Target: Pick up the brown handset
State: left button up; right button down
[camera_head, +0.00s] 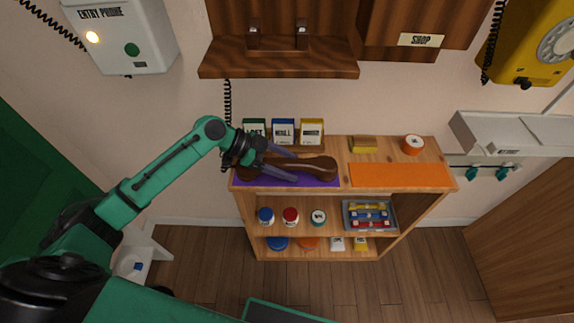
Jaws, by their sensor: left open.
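The brown handset (316,165) lies on a purple mat (312,182) on top of the wooden shelf unit, at its left side. My left gripper (294,163) is over the left and middle part of the handset, with its fingers apart and pointing right. Part of the handset is hidden behind the fingers. I cannot tell from this view whether the fingers touch it. My right gripper does not show.
The shelf unit (344,225) holds jars and a tray. Three cards (283,132) stand behind the handset. A wooden phone box (280,70) hangs above.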

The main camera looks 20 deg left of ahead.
pick_arm(q)
grip_shut()
jog(key=shift+r, duration=0.1)
